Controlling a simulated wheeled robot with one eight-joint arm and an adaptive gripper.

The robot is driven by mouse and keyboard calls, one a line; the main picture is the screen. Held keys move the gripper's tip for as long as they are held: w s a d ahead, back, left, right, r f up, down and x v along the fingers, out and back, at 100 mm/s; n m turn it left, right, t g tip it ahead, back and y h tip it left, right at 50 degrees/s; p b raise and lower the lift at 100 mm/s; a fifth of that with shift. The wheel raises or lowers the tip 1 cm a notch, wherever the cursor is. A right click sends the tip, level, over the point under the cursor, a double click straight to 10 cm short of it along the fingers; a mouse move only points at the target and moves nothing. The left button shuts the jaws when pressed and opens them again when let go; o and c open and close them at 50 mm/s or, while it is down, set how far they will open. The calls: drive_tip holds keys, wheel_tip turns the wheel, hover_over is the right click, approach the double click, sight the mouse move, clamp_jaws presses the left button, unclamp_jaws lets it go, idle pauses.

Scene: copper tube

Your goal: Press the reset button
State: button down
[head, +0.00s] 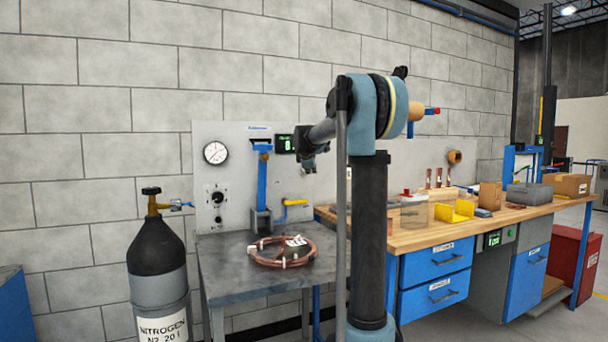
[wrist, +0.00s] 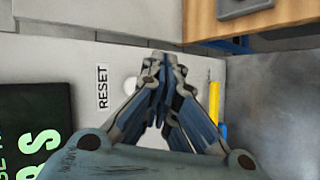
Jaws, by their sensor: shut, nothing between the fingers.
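In the wrist view a RESET label (wrist: 102,88) is on a light grey panel. Beside it, a pale round button (wrist: 130,84) shows at the left edge of my gripper (wrist: 161,58), partly covered by a finger. My gripper is shut and empty, with its fingertips together just right of and above the button in the picture. I cannot tell whether they touch the panel. In the head view my gripper (head: 309,163) is in front of the wall panel (head: 238,134), right of a green-lit display (head: 285,144). The button cannot be made out there.
A steel table (head: 222,258) bears a coil of copper tube (head: 268,257). A black and grey nitrogen cylinder (head: 158,265) stands at its left. A blue post fixture (head: 262,190) and a yellow-handled valve (head: 294,202) are by the panel. A wooden workbench (head: 415,238) is at right.

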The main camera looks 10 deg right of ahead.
drive_tip(key=shift+w+a, duration=0.15)
drive_tip(key=shift+w, duration=0.35)
drive_tip(key=shift+w+a+r, duration=0.1)
drive_tip(key=shift+w+a, duration=0.2)
drive_tip(key=shift+w, duration=0.55)
idle(2.1)
drive_tip(key=shift+s, duration=0.1)
drive_tip(key=shift+s+d, duration=0.3)
drive_tip(key=shift+s, duration=0.5)
drive_tip(key=s, duration=0.1)
drive_tip(key=s+d, duration=0.1)
drive_tip(key=s, duration=0.2)
drive_tip(key=shift+s+d, duration=0.25)
drive_tip(key=shift+s, duration=0.1)
idle(0.3)
idle(0.5)
